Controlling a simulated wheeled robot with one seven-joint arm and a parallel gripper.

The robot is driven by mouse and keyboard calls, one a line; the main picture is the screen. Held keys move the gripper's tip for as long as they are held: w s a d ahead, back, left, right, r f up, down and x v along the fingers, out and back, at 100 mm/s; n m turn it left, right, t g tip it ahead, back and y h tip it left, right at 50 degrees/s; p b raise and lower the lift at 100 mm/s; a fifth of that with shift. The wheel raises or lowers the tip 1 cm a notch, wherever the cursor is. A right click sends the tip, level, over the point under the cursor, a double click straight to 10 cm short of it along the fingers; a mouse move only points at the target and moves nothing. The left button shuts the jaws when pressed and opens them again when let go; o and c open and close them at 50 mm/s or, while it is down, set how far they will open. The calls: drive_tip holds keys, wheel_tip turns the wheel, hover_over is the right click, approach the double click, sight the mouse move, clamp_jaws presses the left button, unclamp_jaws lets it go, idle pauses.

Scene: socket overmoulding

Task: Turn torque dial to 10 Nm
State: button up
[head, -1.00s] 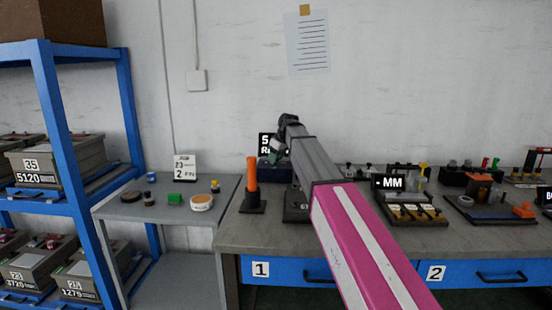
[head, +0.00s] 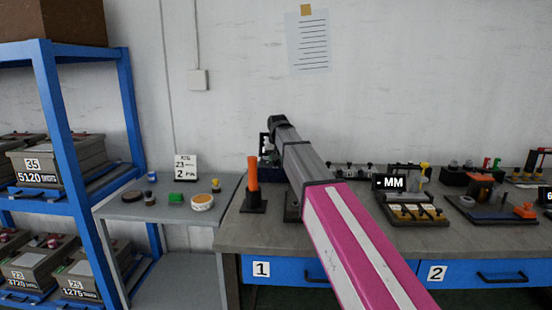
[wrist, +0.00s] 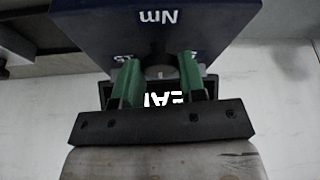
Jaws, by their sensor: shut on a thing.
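In the wrist view a dark blue box (wrist: 95,25) marked "Nm" carries a round dark dial (wrist: 160,62) on its face. The green fingers of my gripper (wrist: 159,78) stand on either side of the dial and are shut on it. White lettering shows between the fingers, partly hidden, and the dial's setting cannot be read. In the head view my arm reaches over the bench, and its end hides most of the box, the dial and my gripper.
An orange handle on a black base (head: 253,185) stands just left of my arm. A panel marked "MM" (head: 391,183) and several fixtures lie to the right on the grey bench (head: 310,238). A side table (head: 130,209) with small parts stands left.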

drive_tip(key=shift+m, duration=0.4)
drive_tip(key=o, duration=0.9)
drive_tip(key=shift+s+r, duration=0.1)
drive_tip(key=v, duration=1)
drive_tip(key=shift+s+r, duration=0.15)
drive_tip(key=shift+r, duration=0.1)
